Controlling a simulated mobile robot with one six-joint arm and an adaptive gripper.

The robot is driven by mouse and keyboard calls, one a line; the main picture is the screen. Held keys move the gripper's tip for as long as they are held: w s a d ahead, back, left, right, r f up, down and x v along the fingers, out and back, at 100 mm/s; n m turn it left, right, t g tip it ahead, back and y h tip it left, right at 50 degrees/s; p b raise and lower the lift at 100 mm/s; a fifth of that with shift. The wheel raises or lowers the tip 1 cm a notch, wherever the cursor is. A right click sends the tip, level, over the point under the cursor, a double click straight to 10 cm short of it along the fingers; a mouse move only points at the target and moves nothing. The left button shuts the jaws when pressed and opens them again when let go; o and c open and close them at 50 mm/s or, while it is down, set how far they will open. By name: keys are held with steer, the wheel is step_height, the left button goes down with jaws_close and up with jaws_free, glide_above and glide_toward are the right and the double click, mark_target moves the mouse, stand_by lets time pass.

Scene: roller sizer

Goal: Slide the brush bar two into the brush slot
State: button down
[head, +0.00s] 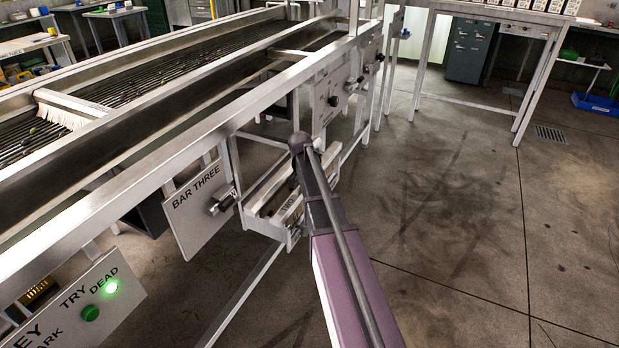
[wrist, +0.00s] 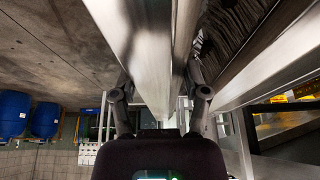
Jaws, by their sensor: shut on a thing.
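My gripper (wrist: 160,74) has its two dark fingers closed on either side of a long silver bar (wrist: 145,55) in the wrist view. I take this as brush bar two; no label on it is readable there. In the head view my gripper is hidden behind my arm. A metal rack (head: 262,222) at the sizer's side holds pale bars, and one face carries an upside-down marking (head: 289,207) that looks like TWO. I cannot pick out the brush slot for certain.
The roller sizer (head: 205,142) fills the left, with a white-bristled brush (head: 68,110) across its rollers. A BAR THREE plate (head: 197,205) and a control panel (head: 92,300) with a lit green lamp hang on its near side. The floor (head: 470,220) at right is clear.

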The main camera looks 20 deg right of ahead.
steer(key=shift+r, duration=0.15)
step_height(320, 180, up, 4)
steer(key=p, duration=0.3)
steer(key=shift+f+p, duration=0.25)
steer(key=shift+p, duration=0.1)
steer(key=s+a, duration=0.2)
steer(key=s, duration=0.5)
steer(key=s+a+r+p, duration=0.1)
steer(key=s+a, duration=0.2)
steer(key=s, duration=0.5)
steer(key=shift+s, duration=0.1)
steer(key=shift+r, duration=0.15)
step_height(320, 180, up, 32)
steer(key=p, duration=3.2)
steer(key=shift+r+p, duration=0.15)
steer(key=shift+p, duration=0.15)
